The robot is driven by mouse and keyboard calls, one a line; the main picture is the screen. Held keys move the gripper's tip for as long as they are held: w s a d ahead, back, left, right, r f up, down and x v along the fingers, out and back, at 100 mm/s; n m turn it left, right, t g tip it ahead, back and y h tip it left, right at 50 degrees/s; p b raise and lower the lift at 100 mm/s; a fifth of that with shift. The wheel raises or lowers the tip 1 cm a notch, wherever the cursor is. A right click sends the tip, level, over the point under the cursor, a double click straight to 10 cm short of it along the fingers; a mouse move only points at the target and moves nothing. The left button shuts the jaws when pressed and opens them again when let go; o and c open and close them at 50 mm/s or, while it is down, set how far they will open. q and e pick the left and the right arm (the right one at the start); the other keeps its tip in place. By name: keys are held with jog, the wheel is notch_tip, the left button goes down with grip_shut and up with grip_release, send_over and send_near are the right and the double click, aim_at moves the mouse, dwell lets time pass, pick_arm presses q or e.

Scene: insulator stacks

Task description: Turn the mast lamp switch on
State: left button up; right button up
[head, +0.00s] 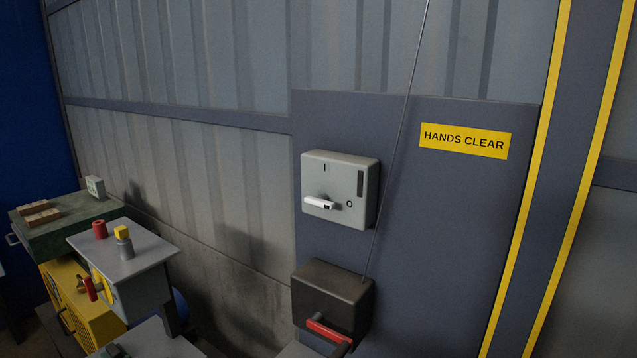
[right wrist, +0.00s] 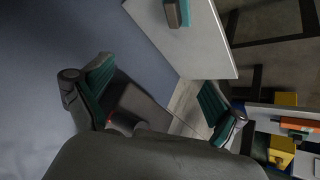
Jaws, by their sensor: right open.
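The lamp switch is most likely the pale grey box (head: 340,187) on the dark wall panel in the head view. Its white lever (head: 319,202) lies roughly sideways, with a mark "I" above it and "O" to its right. A dark slot is at the box's upper right. My right gripper (right wrist: 155,85) is open with teal pads apart in the right wrist view and holds nothing I can see. The switch is not clearly visible there. No gripper shows clearly in the head view, and my left gripper is out of view.
A dark box (head: 333,298) with a red handle (head: 328,330) sits below the switch. A thin cable (head: 394,150) runs up from it past the switch's right side. A "HANDS CLEAR" sign (head: 465,140) is at right.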

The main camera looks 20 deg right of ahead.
jog(key=w+a+r+m+t+h, duration=0.2)
jog(key=w+a+r+h, duration=0.1)
jog(key=w+r, duration=0.65)
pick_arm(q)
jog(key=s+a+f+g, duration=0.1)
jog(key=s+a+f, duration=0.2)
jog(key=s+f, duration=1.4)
pick_arm(e)
jog(key=m+t+h, duration=0.3)
jog(key=m+h, duration=0.3)
jog(key=h, duration=0.1)
send_near(317, 202)
jog(key=p+x, duration=0.3)
jog(key=x, duration=0.2)
jog(key=p+x, duration=0.3)
jog(key=x, duration=0.2)
jog(key=shift+r+p, duration=0.2)
jog(key=shift+p, duration=0.2)
jog(key=shift+w+d+f, duration=0.2)
jog(key=shift+w+d, duration=0.1)
jog(key=shift+d, duration=0.05)
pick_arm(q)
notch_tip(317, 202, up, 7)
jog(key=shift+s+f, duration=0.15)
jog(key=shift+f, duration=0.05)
